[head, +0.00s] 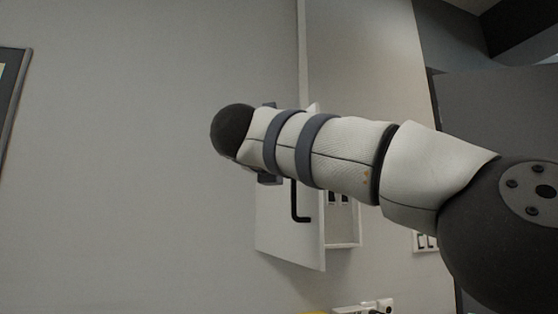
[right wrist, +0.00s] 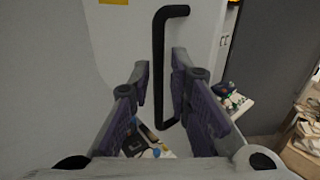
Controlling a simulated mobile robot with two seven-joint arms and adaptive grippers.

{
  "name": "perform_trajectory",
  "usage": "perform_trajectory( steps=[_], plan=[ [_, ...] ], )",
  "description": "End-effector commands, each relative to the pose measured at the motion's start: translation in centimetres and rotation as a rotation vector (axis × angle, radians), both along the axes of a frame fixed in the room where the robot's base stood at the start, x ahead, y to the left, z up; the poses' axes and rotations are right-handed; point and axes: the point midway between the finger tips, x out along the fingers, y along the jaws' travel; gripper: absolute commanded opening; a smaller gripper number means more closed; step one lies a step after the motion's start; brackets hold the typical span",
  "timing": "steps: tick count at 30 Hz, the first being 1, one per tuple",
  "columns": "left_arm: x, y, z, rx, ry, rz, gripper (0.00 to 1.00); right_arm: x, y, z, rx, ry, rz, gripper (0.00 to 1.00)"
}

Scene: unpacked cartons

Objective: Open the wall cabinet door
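The wall cabinet (head: 343,240) hangs on the grey wall, partly covered by my right arm in the head view. Its white door (head: 275,235) stands ajar, with part of the inside showing to the right of its edge. A black bar handle (head: 299,205) is on the door; it also shows in the right wrist view (right wrist: 158,50). My right gripper (right wrist: 160,80) is open, with the handle in line with the gap between its fingers. I cannot tell whether they touch. My left gripper is not in view.
Wall sockets (head: 384,305) and a switch plate (head: 424,241) are right of and below the cabinet. A dark frame (head: 15,85) hangs at the far left. The wall left of the door is clear. Cartons (right wrist: 303,140) stand low at right in the wrist view.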

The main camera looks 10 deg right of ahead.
Motion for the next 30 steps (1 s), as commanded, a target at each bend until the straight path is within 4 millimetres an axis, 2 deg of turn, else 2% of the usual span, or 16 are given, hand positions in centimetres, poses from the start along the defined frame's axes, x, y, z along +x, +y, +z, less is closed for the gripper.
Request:
perform_trajectory(
  steps=[3, 6, 12, 26, 29, 30],
  plan=[
    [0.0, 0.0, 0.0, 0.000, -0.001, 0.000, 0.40, -3.0, 1.7, 0.2, -0.005, -0.004, 0.002, 0.18],
    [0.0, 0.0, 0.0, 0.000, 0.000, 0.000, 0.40, -5.0, 2.9, 0.2, -0.004, -0.003, 0.002, 0.18],
    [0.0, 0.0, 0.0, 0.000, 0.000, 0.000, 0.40, -7.0, 4.1, 0.1, -0.002, -0.003, 0.000, 0.18],
    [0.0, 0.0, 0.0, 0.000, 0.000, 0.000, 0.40, -6.9, 4.2, -0.2, -0.013, 0.003, 0.001, 0.18],
    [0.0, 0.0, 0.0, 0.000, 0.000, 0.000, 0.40, -4.6, 4.5, -3.4, -0.161, 0.068, 0.009, 0.18],
    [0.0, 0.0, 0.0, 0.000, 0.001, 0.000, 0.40, -3.0, 4.7, -6.0, -0.278, 0.121, 0.021, 0.18]
  ],
)
